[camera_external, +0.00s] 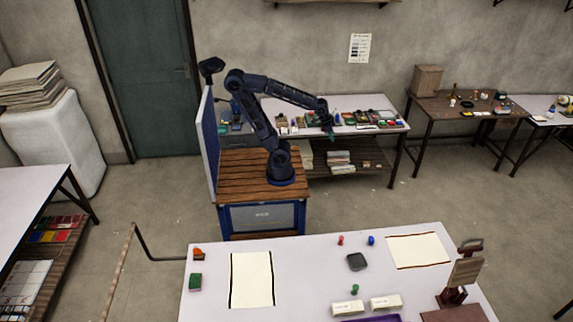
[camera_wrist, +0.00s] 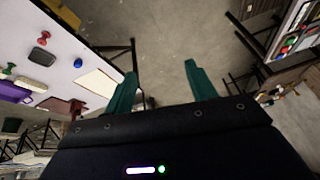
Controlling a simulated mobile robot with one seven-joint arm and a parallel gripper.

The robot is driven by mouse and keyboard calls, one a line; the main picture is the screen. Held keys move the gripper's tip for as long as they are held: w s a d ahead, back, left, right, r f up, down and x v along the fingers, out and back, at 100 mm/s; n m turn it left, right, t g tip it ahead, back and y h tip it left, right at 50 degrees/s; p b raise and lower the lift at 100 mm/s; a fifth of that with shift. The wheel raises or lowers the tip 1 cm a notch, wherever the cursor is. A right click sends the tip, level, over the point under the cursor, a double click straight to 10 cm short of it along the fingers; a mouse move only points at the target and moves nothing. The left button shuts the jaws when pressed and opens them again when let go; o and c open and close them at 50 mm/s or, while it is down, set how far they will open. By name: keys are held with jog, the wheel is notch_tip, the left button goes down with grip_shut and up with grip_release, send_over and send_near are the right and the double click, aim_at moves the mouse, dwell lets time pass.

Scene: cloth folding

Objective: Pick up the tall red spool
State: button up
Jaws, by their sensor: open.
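A small red spool-like object (camera_external: 340,240) stands on the near white table (camera_external: 210,310), close to its far edge. It also shows in the wrist view (camera_wrist: 43,33) at upper left, small. Whether it is taller than others is hard to tell. My gripper (camera_external: 329,133) is well away from it, in the air by the back table, with my arm stretched right. In the wrist view my gripper (camera_wrist: 160,72) has its two green fingers wide apart with only floor between them. It is empty.
Near the red object are a blue one (camera_external: 371,240), a dark rounded box (camera_external: 357,261), a green one (camera_external: 354,289) and two framed pale sheets (camera_external: 251,279) (camera_external: 418,250). A wooden stand (camera_external: 464,270) rises at right. Open floor lies between the tables.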

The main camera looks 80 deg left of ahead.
jog(key=w+d+f+m, duration=0.4)
jog(key=w+d+f, duration=0.25)
jog(key=d, duration=0.25)
jog(key=m+g+h, duration=0.4)
jog(key=m+h, duration=0.1)
jog(key=m, duration=0.5)
send_near(341, 237)
jog(key=x, duration=0.3)
jog(key=shift+w+x, duration=0.15)
jog(key=shift+x, duration=0.95)
jog(key=shift+w+x, duration=0.15)
jog(key=shift+x, duration=0.9)
jog(key=x, duration=0.4)
jog(key=shift+s, duration=0.25)
jog(key=shift+w+d+f, duration=0.1)
jog(key=shift+d+f, duration=0.15)
jog(key=shift+f, duration=0.3)
